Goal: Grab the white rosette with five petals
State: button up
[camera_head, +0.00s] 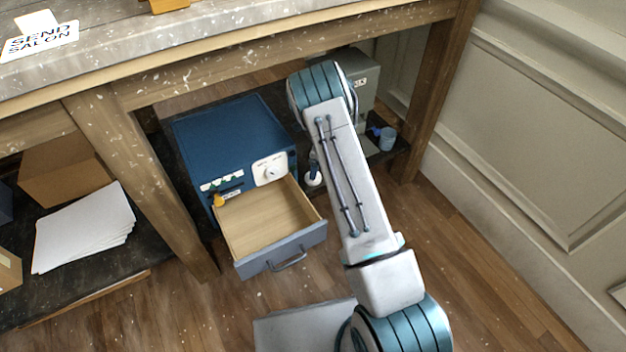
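A blue cabinet (232,128) stands on the low shelf under the workbench. On the right of its front is a white plate with a small rounded white knob-like piece (270,171). It may be the white rosette, but it is too small for me to count petals. My arm reaches up from the bottom right and bends at a teal joint just right of the cabinet.
An empty wooden drawer (290,258) stands pulled out below the cabinet's front. A wooden table leg (150,190) is to its left, with white papers (85,228) beyond. A grey-green box (362,82) and a blue-grey cup (386,138) are at right.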

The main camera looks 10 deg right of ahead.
jog(key=shift+w+a+f+b, duration=0.1)
jog(key=shift+a+f+b, duration=0.1)
jog(key=shift+f+b, duration=0.5)
jog(key=shift+a+f+b, duration=0.2)
jog(key=shift+f+b, duration=0.05)
jog(key=shift+f, duration=0.85)
jog(key=shift+w+a+f+b, duration=0.1)
jog(key=shift+a+f+b, duration=0.1)
jog(key=shift+f+b, duration=0.5)
jog(key=shift+f, duration=0.15)
jog(key=shift+c, duration=0.4)
jog(key=c, duration=1)
